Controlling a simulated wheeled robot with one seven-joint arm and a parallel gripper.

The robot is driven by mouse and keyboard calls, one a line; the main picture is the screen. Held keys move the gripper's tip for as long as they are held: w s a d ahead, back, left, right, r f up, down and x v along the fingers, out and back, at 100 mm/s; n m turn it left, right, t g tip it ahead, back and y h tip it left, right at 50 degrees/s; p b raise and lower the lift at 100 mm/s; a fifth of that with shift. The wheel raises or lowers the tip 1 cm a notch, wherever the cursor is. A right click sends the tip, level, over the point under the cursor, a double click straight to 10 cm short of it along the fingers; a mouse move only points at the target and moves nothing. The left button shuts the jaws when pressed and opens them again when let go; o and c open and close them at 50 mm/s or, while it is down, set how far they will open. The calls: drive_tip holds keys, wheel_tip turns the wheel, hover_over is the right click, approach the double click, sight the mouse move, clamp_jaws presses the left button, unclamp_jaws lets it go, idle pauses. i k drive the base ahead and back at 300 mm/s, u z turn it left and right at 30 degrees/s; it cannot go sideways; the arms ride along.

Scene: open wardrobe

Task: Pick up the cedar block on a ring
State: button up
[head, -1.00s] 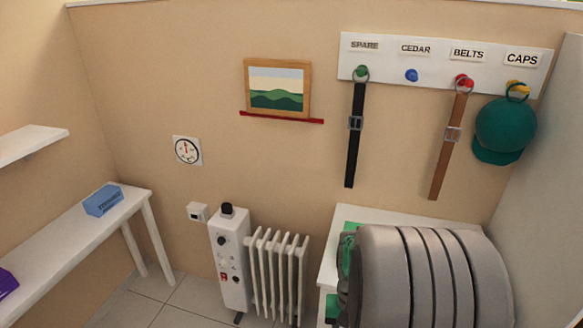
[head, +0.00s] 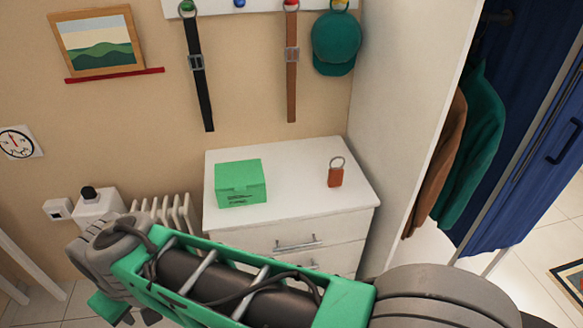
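The cedar block (head: 335,177) is a small reddish-brown block with a grey metal ring at its top. It rests on the white top of the chest of drawers (head: 300,165), toward the right side. The ring stands up above the block and leans near it. My green and grey arm crosses the bottom of the head view, in front of the chest and apart from the block.
A green box (head: 240,183) sits on the chest, left of the block. Above hang a black belt (head: 200,90), a brown belt (head: 291,85) and a green cap (head: 335,43). The blue peg (head: 239,3) is bare. A white wardrobe panel (head: 400,110) stands right of the chest.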

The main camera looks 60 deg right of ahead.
sight(335, 175)
drive_tip(key=u, duration=0.1)
drive_tip(key=k, duration=0.6)
drive_tip(key=z, duration=0.8)
drive_tip(key=i, duration=0.5)
